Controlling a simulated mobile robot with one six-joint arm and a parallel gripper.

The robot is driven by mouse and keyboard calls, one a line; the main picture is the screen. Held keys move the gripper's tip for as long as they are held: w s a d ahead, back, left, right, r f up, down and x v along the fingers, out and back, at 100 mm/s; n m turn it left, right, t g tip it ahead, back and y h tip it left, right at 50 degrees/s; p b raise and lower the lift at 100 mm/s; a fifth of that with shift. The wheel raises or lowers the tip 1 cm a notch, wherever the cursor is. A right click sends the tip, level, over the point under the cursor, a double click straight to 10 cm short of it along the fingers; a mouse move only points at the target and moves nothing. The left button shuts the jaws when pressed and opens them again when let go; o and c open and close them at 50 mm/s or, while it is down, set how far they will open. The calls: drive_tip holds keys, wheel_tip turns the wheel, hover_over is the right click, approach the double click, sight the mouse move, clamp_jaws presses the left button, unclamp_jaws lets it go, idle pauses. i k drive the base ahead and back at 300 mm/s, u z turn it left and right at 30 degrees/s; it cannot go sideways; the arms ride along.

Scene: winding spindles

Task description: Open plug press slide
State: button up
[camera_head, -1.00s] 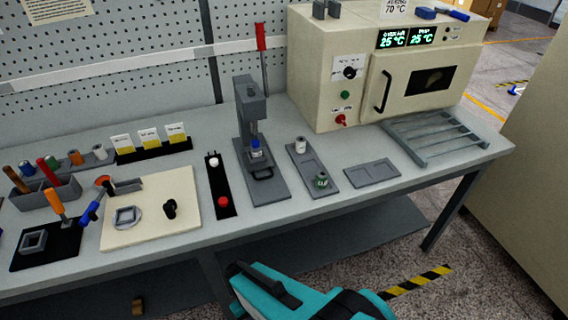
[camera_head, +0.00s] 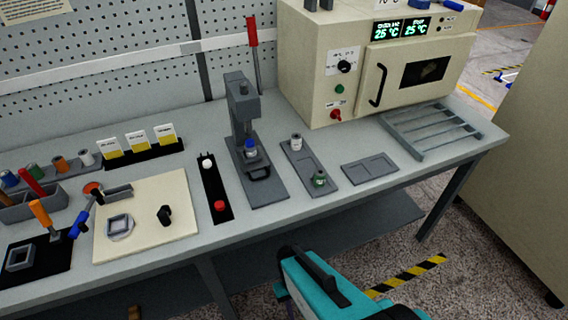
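The plug press (camera_head: 241,108) is a grey upright frame on a long grey base, standing mid-bench with a red-handled lever (camera_head: 252,35) rising behind it. Its slide (camera_head: 259,172) is low at the front of the press, with a dark loop handle facing me. A small blue-topped piece (camera_head: 250,149) sits under the press head. How far the slide is in or out is hard to tell. My teal arm shows at the bottom, in front of the bench and apart from the press. No gripper fingers can be made out.
Right of the press is a grey tray (camera_head: 296,160) with a white and a green-topped piece. Left is a black strip (camera_head: 212,188) with white and red knobs. A cream oven (camera_head: 320,85) and a grey rack (camera_head: 398,137) stand farther right. The floor before the bench is open.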

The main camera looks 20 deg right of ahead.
sight(260, 162)
drive_tip(key=z, duration=0.65)
drive_tip(key=k, duration=1.45)
drive_tip(key=u, duration=0.75)
drive_tip(key=i, duration=1.5)
drive_tip(key=z, duration=0.5)
